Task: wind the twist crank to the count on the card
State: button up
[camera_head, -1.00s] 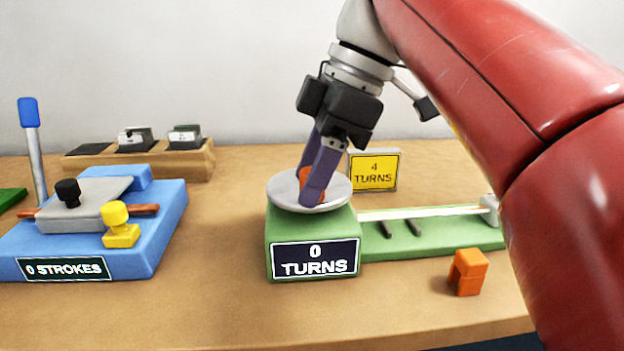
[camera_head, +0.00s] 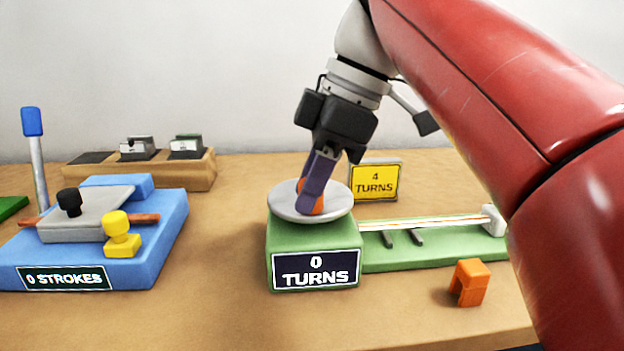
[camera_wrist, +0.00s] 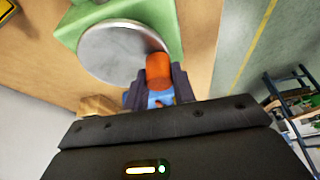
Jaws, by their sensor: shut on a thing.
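The twist crank is a grey disc (camera_head: 285,207) with an orange knob (camera_head: 318,207) on top of a green block (camera_head: 281,242). The plate on the block's front (camera_head: 316,269) reads 0 TURNS. A yellow card (camera_head: 375,181) behind it reads 4 TURNS. My gripper (camera_head: 313,203) points down at the disc with its purple fingers shut on the orange knob. In the wrist view the knob (camera_wrist: 158,70) sits between the fingers, near the edge of the disc (camera_wrist: 108,52).
A green rail with a white rod (camera_head: 430,222) runs right from the block. An orange clip (camera_head: 469,282) stands in front of it. At left is a blue unit (camera_head: 150,245) reading 0 STROKES, with a blue-topped lever (camera_head: 34,140). A wooden rack (camera_head: 195,175) stands behind.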

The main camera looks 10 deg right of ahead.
aim_at(281, 187)
jog(key=m, duration=0.1)
jog(key=a+m+t, duration=0.1)
jog(key=m, duration=0.1)
jog(key=m+t+p, duration=0.1)
jog(key=shift+w+a+r+m, duration=0.1)
jog(key=shift+w+a+m, duration=0.1)
jog(key=shift+a+m, duration=0.2)
jog(key=m+h+p, duration=0.1)
jog(key=m, duration=0.1)
jog(key=w+a+m+t+h+p, duration=0.1)
jog(key=m, duration=0.2)
jog(key=shift+w+a, duration=0.15)
jog(key=shift+w, duration=0.05)
jog(key=m, duration=0.1)
jog(key=w+m+h+p, duration=0.1)
jog(key=m, duration=0.1)
jog(key=m+t+p, duration=0.1)
jog(key=shift+w+a+m+h, duration=0.25)
jog(key=shift+m+h, duration=0.05)
jog(key=shift+m, duration=0.1)
jog(key=shift+w+m+h, duration=0.4)
jog(key=shift+m, duration=0.7)
jog(key=shift+w+m+h, duration=0.4)
jog(key=shift+m, duration=0.7)
jog(key=o, duration=1)
jog(key=v, duration=0.7)
jog(key=shift+r, duration=0.25)
